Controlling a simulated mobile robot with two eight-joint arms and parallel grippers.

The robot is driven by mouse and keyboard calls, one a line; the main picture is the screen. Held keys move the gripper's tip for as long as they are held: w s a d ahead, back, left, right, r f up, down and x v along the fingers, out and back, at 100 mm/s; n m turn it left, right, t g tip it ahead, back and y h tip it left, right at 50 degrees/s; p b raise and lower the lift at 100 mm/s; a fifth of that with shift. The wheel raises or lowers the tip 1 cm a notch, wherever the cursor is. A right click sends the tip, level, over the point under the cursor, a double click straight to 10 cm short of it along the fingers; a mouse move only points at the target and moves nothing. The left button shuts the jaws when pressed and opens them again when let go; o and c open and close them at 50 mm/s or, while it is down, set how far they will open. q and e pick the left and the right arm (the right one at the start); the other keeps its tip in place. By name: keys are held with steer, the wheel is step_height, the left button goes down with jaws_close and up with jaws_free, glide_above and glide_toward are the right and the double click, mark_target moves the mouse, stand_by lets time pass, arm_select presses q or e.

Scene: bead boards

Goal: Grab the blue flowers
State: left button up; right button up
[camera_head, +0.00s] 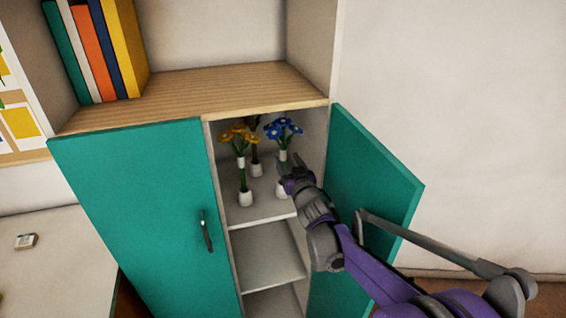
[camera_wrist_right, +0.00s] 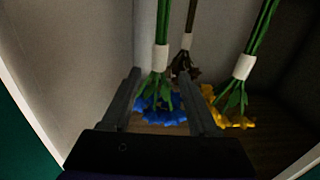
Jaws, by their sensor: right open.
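The blue flowers (camera_head: 283,129) stand upright in a small white base on the upper shelf (camera_head: 262,209) inside the cabinet, at the right. My right gripper (camera_head: 290,170) reaches through the open right side, in front of their stem, and partly hides the stem and base. In the right wrist view, which looks upside down, the blue flowers (camera_wrist_right: 162,108) show between the two spread fingers of my right gripper (camera_wrist_right: 162,80). The fingers are open; contact with the stem cannot be told. My left gripper is not in view.
Yellow-orange flowers (camera_head: 239,137) stand left of the blue ones, and a darker bunch (camera_head: 254,121) stands behind. The left teal door (camera_head: 135,215) looks closed. The right teal door (camera_head: 365,175) is swung open beside my arm. Books (camera_head: 95,50) stand above.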

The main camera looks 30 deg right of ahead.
mark_target(283, 153)
steer(key=x, duration=0.3)
steer(key=shift+w, duration=0.3)
steer(key=p+x, duration=0.1)
steer(key=x, duration=0.4)
steer(key=shift+w+d, duration=0.15)
steer(key=shift+d, duration=0.1)
steer(key=shift+r, duration=0.1)
steer(key=shift+c, duration=0.6)
jaws_close()
